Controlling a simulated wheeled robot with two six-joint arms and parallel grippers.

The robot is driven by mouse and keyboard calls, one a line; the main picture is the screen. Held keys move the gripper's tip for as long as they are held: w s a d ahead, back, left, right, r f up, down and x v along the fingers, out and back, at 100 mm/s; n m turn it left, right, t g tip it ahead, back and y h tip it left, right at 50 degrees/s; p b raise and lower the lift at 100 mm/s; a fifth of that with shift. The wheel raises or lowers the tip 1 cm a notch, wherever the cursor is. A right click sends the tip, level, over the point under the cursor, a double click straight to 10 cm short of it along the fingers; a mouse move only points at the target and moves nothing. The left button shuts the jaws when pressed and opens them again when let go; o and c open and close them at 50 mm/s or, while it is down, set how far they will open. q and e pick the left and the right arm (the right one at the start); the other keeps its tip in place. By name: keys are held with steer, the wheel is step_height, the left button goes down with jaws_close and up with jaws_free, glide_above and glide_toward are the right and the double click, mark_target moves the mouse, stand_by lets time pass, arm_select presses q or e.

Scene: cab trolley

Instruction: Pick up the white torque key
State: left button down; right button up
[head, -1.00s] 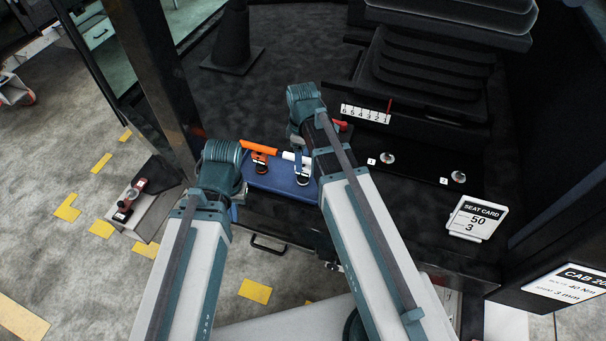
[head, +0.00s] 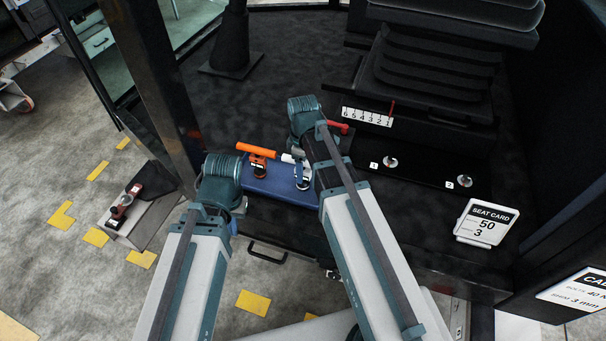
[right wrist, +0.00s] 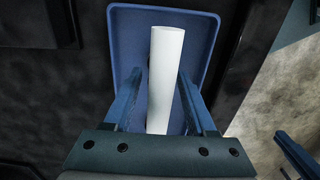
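The white torque key (head: 289,158) is on the blue tray (head: 270,189), beside the orange key (head: 256,150). In the right wrist view the white key's handle (right wrist: 165,80) runs lengthwise between the two fingers of my right gripper (right wrist: 162,100). The fingers are apart, with a visible gap on the left of the handle; the right finger is close to it. In the head view my right arm and wrist partly hide the key. My left gripper (head: 234,218) hangs at the tray's left end, away from the white key, its fingertips mostly hidden.
A black seat base with a numbered scale (head: 367,116) and a red pointer stands behind. A seat card (head: 486,224) stands at the right. A dark post (head: 160,90) rises left of my left arm. A red-and-black item (head: 125,203) lies on the ledge at the left.

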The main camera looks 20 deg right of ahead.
jaws_close()
stand_by(1.2)
